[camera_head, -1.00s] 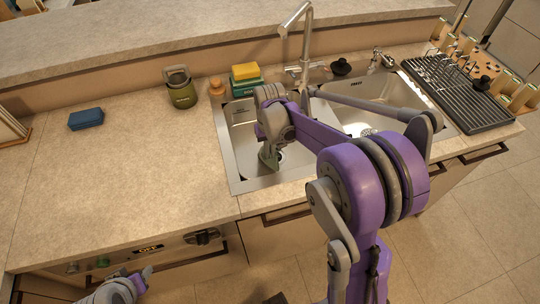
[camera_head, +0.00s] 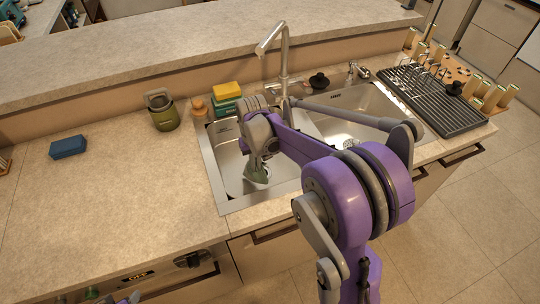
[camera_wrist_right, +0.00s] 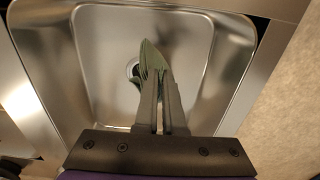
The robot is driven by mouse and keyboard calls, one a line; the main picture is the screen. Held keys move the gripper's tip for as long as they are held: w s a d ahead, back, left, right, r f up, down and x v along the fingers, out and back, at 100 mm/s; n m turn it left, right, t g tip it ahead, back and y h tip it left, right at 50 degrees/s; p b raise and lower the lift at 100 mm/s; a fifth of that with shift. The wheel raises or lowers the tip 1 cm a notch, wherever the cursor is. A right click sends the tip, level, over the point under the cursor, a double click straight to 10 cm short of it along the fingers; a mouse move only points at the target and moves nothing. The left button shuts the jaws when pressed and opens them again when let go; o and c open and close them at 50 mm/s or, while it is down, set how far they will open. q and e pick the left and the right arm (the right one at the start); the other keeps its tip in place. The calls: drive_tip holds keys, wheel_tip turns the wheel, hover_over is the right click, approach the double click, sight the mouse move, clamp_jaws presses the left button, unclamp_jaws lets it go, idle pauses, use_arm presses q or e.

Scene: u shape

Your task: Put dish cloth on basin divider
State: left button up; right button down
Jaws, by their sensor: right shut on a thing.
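A green dish cloth (camera_head: 257,172) hangs from my right gripper (camera_head: 262,152) over the left basin (camera_head: 232,180) of the sink. In the right wrist view the right gripper (camera_wrist_right: 162,98) is shut on the folded cloth (camera_wrist_right: 152,60), with the basin (camera_wrist_right: 104,60) and its drain below. The basin divider between the two basins is mostly hidden behind my right arm in the head view. The right basin (camera_head: 345,125) shows beyond the arm. Only a small part of my left gripper (camera_head: 130,298) shows at the bottom left edge, and its fingers are unclear.
The faucet (camera_head: 283,65) rises behind the basins. A blue sponge (camera_head: 68,147) lies on the left counter. A dish rack (camera_head: 435,100) is at the right.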

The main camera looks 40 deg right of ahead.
use_arm(q)
drive_tip(key=shift+t, duration=0.3)
drive_tip(key=w+r+p, duration=0.2)
drive_tip(key=r, duration=0.1)
drive_tip(key=w+r+p, duration=0.1)
drive_tip(key=r, duration=0.1)
drive_tip(key=shift+r, duration=0.1)
use_arm(e)
drive_tip(key=d+r, duration=0.7)
drive_tip(key=d, duration=0.4)
drive_tip(key=d+r, duration=0.7)
drive_tip(key=d, duration=0.5)
drive_tip(key=shift+s, duration=0.15)
use_arm(q)
drive_tip(key=shift+s, duration=0.1)
use_arm(e)
drive_tip(key=shift+d, duration=0.15)
